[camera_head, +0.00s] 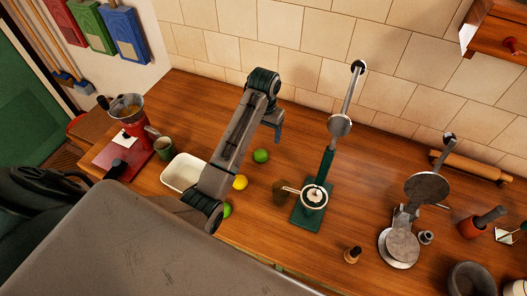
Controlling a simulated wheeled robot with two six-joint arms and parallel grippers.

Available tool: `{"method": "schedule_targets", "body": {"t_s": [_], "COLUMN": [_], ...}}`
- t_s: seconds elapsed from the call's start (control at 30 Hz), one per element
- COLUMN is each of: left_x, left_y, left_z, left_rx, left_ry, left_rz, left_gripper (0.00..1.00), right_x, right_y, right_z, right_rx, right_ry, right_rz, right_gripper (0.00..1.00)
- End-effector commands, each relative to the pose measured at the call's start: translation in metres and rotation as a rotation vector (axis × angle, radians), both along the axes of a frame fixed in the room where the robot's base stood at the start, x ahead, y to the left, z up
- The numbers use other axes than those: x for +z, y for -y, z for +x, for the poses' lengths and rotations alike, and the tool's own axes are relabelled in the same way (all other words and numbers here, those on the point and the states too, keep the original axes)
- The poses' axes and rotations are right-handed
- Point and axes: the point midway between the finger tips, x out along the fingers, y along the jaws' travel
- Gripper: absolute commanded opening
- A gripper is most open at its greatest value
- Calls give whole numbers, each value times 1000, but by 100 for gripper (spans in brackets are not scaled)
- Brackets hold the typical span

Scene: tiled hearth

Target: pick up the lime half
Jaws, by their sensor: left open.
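A round green lime (261,156) lies on the wooden counter. A second green fruit (227,209) shows partly from behind my left arm; I cannot tell which of the two is the lime half, as no cut face is clear. A yellow lemon (240,182) lies between them, just right of the arm. My left gripper (278,138) is open, above and to the upper right of the round lime, apart from it. My right gripper is not in view.
A white tray (168,176) stands left of my arm. A green-based lever press (305,214), with a small brown cup (280,193) beside it, stands right of the fruit. A grey press (398,250) stands farther right. A tiled wall (300,50) backs the counter.

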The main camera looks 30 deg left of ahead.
Motion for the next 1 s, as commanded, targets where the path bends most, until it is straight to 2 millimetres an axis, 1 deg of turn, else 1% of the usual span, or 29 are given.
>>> {"method": "schedule_targets", "body": {"t_s": [0.03,0.07,0.2,0.23,0.3,0.37,0.43,0.53,0.6,0.67,0.7,0.8,0.9,1.0], "left_x": [-10,-14,-31,-32,-42,-48,-52,-60,-70,-79,-86,-97,-102,-103], "left_y": [0,0,-1,-1,-1,-1,-2,-5,-7,-9,-8,-8,-8,-8], "left_z": [-1,-1,-1,-1,-2,-2,-2,-4,-6,-7,-6,-6,-6,-6], "left_rx": [0,0,0,0,0,0,0,1,1,0,0,0,0,0], "left_ry": [-1,0,0,-2,-2,-2,0,-4,-4,-3,-2,0,1,2], "left_rz": [0,0,0,0,0,1,1,1,2,2,1,0,1,1], "left_gripper": [73,73,73,73,73,73,73,73,73,73,73,73,73,73], "right_x": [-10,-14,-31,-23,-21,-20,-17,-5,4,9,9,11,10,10], "right_y": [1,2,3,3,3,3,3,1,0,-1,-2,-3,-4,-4], "right_z": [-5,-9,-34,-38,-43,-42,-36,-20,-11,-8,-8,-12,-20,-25], "right_rx": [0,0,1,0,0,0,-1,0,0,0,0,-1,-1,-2], "right_ry": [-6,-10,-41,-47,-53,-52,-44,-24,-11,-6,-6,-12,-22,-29], "right_rz": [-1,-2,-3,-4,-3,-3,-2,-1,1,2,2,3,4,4], "right_gripper": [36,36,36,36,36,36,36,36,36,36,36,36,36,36]}}
